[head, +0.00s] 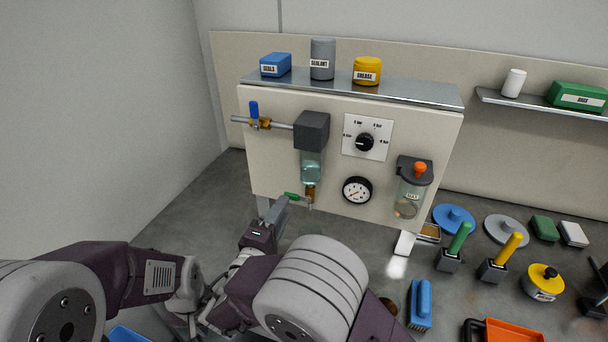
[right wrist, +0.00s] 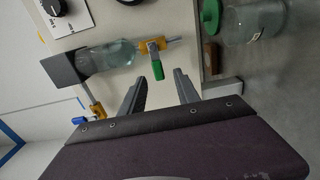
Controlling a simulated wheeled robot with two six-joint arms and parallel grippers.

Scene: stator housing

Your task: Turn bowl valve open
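The bowl valve has a green lever (head: 292,196) on a brass fitting under the clear bowl (head: 311,168). The lever points left, crosswise to the bowl's vertical line. In the right wrist view the green lever (right wrist: 157,69) stands just ahead of and between the fingertips. My right gripper (head: 284,207) is below and beside the lever in the head view. It is open and empty in the right wrist view (right wrist: 160,84), with no clear contact with the lever. My left arm is at the lower left; its gripper cannot be made out.
A blue-handled valve (head: 254,112) sits on the pipe at upper left. A pressure gauge (head: 357,190), a selector knob (head: 365,142) and a lubricator jar (head: 411,190) are on the panel's right. Tools and pads lie on the bench at right.

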